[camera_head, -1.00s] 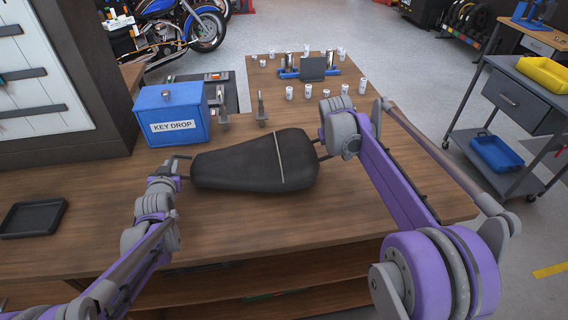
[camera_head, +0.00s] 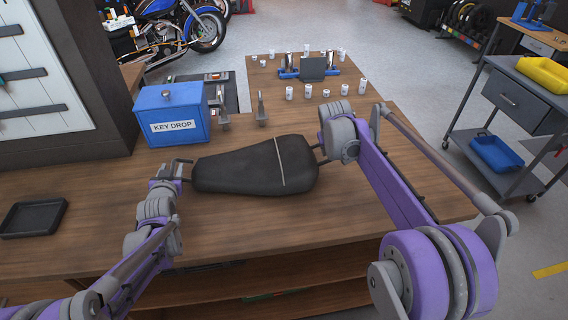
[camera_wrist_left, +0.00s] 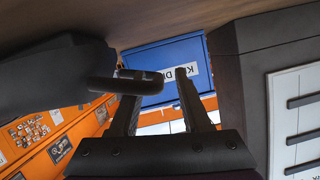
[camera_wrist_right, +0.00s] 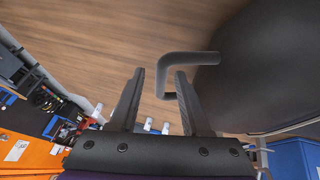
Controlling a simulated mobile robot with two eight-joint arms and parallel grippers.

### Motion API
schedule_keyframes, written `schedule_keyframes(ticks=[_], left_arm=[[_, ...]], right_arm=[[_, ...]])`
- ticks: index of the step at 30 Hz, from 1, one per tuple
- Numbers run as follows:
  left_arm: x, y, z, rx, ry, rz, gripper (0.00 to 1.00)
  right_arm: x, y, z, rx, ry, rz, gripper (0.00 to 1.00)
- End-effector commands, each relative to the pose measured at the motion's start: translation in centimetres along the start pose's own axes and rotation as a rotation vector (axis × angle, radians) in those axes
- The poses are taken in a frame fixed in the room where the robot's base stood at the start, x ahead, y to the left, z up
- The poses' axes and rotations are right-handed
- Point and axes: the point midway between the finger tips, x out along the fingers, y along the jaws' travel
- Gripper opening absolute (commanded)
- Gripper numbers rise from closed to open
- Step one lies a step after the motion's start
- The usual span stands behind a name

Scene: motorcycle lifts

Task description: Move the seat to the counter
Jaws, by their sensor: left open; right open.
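The black seat (camera_head: 255,170), with a pale strap across it, lies on the wooden counter (camera_head: 230,225). A bent bar sticks out at each end. My left gripper (camera_head: 182,163) is open at the seat's left end. In the left wrist view, the dark end bar (camera_wrist_left: 122,85) crosses by one finger of the open gripper (camera_wrist_left: 155,85), beside the seat (camera_wrist_left: 45,75). My right gripper (camera_head: 323,149) is at the right end, its fingers mostly hidden in the head view. In the right wrist view, a grey bent bar (camera_wrist_right: 180,60) reaches between the open fingertips (camera_wrist_right: 160,76), beside the seat (camera_wrist_right: 265,65).
A blue key drop box (camera_head: 172,115) stands behind the seat at left. Metal uprights (camera_head: 261,108) stand behind the seat. Small cans (camera_head: 289,93) and a dark tablet (camera_head: 313,69) are farther back. A black tray (camera_head: 33,218) lies at left. The front counter is clear.

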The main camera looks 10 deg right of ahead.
Motion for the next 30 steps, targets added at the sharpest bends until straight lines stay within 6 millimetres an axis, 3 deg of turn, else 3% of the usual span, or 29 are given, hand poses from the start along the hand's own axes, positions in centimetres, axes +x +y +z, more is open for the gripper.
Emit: schedule_keyframes(ticks=[18,26,30], left_arm=[[-10.2,0.0,0.0,-0.001,0.000,0.000,0.47],[-11.7,0.0,0.0,0.000,0.000,0.000,0.47],[-11.8,0.0,0.0,0.000,0.000,0.000,0.47]], right_arm=[[0.0,0.0,0.0,0.000,0.000,0.000,0.47],[-0.3,0.0,0.0,0.000,0.000,0.000,0.47],[-2.0,0.0,0.0,-0.001,0.000,0.000,0.47]])
